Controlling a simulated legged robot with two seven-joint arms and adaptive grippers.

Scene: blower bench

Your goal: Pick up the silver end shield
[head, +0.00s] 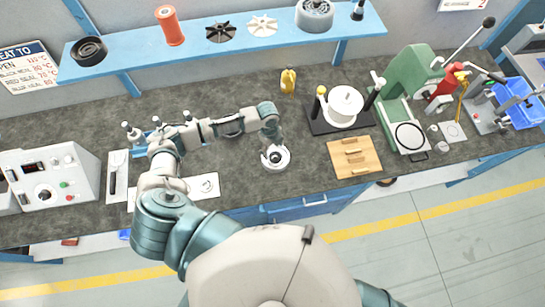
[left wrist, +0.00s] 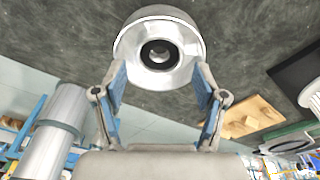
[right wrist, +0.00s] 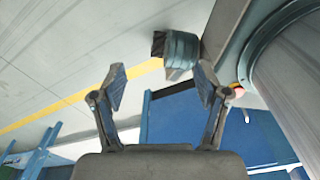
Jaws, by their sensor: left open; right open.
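The silver end shield (head: 276,158) is a round metal cup with a dark central bore, lying on the dark bench top near its front edge. In the left wrist view the end shield (left wrist: 160,50) sits just beyond the fingertips, centred between them. My left gripper (head: 272,148) is over the end shield, and its fingers partly hide it in the head view. In the left wrist view my left gripper (left wrist: 160,85) is open, with nothing between its fingers. My right gripper (right wrist: 160,80) is open and empty, away from the bench top, with floor behind it.
A wooden block (head: 355,157) lies right of the end shield, with a white round part on a dark stand (head: 345,105) behind it. A small yellow object (head: 288,81) stands farther back. A green press (head: 415,85) is at right, a control box (head: 47,180) at left.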

